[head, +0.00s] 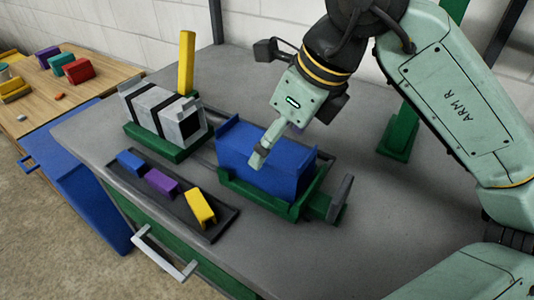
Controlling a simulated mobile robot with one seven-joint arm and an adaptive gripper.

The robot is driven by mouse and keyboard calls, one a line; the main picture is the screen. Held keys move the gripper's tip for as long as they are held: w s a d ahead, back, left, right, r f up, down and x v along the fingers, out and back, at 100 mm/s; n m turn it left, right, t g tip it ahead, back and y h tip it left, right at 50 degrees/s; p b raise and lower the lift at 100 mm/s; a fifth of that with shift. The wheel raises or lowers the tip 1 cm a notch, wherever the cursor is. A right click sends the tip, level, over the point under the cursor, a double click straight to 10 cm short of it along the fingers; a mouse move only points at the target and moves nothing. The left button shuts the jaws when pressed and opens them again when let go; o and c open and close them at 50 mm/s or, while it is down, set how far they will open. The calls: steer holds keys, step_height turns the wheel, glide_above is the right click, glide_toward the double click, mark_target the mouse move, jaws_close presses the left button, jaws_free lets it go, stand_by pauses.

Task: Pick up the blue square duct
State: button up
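The blue square duct (235,147) lies in a green cradle (250,192) in the middle of the grey table. Its upper left edge has a raised flange. My gripper (262,154) is over the duct, pointing down and to the left. One finger with a dark pad overlaps the duct's top and near side. Whether it touches the duct is not clear. The other finger is hidden, so I cannot tell how far the gripper is open.
A grey duct with black bands (155,111) lies in another green cradle to the left. A dark tray (206,228) with blue, purple and yellow blocks is in front. A yellow post (186,65) stands behind. A green stand (398,140) is at right.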

steer(key=p+x, duration=0.2)
steer(key=x, duration=0.4)
steer(key=shift+w+a+f, duration=0.1)
steer(key=shift+a+f, duration=0.05)
steer(key=shift+f, duration=0.1)
steer(key=shift+c, duration=0.2)
steer(key=c, duration=1.4)
steer(key=shift+o, duration=0.2)
